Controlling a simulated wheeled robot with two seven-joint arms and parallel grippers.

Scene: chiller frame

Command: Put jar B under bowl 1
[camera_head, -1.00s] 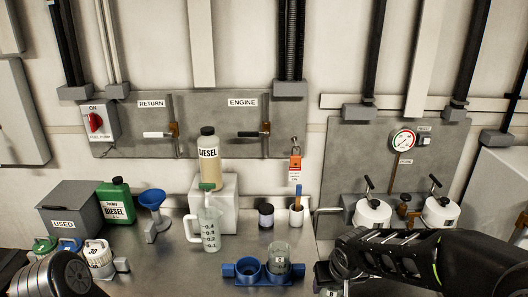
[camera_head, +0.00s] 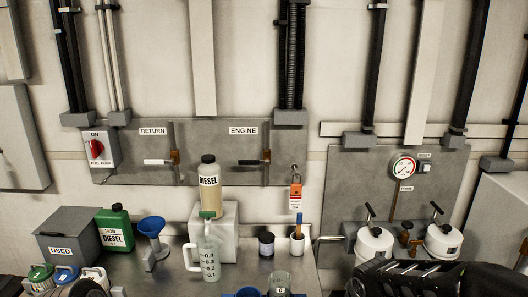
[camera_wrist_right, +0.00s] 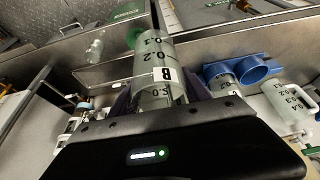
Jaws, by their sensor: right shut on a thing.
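Jar B (camera_wrist_right: 160,62), a clear graduated jar with a white label, is held between the dark fingers of my right gripper (camera_wrist_right: 158,98) in the right wrist view. The fingers are shut on its sides. In the head view only my right arm shows at the lower right; its gripper and jar B are below the frame. I cannot make out a bowl marked 1.
Another clear jar (camera_head: 280,284) sits in the blue two-cup holder (camera_wrist_right: 257,69). A dark jar (camera_head: 266,244) and brush cup (camera_head: 298,243) stand centrally.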

